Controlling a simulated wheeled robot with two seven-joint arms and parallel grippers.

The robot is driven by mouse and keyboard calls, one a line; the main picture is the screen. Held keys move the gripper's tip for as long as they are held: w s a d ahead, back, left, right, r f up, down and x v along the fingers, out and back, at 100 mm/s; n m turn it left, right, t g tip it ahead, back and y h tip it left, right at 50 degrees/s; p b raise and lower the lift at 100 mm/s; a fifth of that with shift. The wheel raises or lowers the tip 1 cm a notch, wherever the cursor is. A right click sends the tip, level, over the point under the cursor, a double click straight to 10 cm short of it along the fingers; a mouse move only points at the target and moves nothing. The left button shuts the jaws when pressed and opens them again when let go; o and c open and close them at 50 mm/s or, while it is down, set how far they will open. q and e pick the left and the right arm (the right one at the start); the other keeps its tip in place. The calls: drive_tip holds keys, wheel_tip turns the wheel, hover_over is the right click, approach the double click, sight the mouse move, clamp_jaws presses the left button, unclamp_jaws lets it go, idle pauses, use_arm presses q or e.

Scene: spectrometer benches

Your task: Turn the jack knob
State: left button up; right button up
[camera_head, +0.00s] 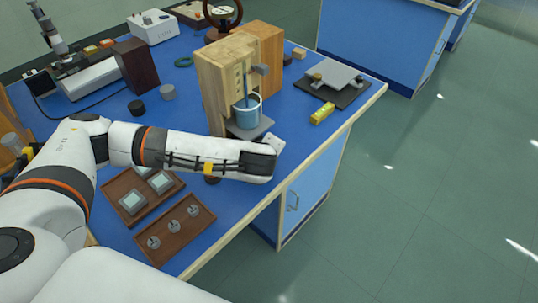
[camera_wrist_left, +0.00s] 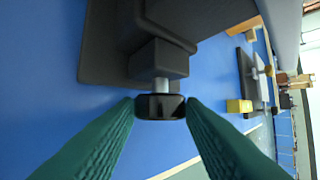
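The jack's grey top plate (camera_head: 240,132) carries a blue-filled beaker (camera_head: 247,112) in front of a wooden instrument (camera_head: 211,90). In the left wrist view, the jack's dark body (camera_wrist_left: 158,60) has a short metal shaft ending in a black knob (camera_wrist_left: 160,107). My left gripper (camera_wrist_left: 160,104) has its two green fingers on either side of this knob, their tips meeting its edges. It appears shut on the knob. In the head view my left forearm and wrist hide the knob and the fingers. My right gripper is in neither view.
A yellow block (camera_head: 322,113) and a grey plate on a dark base (camera_head: 338,77) stand right of the jack. Brown trays (camera_head: 172,247) with small parts lie near the front. The bench edge (camera_head: 318,150) is close to my wrist.

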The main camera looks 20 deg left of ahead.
use_arm(q)
drive_tip(key=o, duration=0.3)
drive_tip(key=shift+s+r, duration=0.1)
drive_tip(key=b+v, duration=0.1)
drive_tip(key=v, duration=1)
drive_tip(key=shift+s+r, duration=0.25)
drive_tip(key=shift+d, duration=0.1)
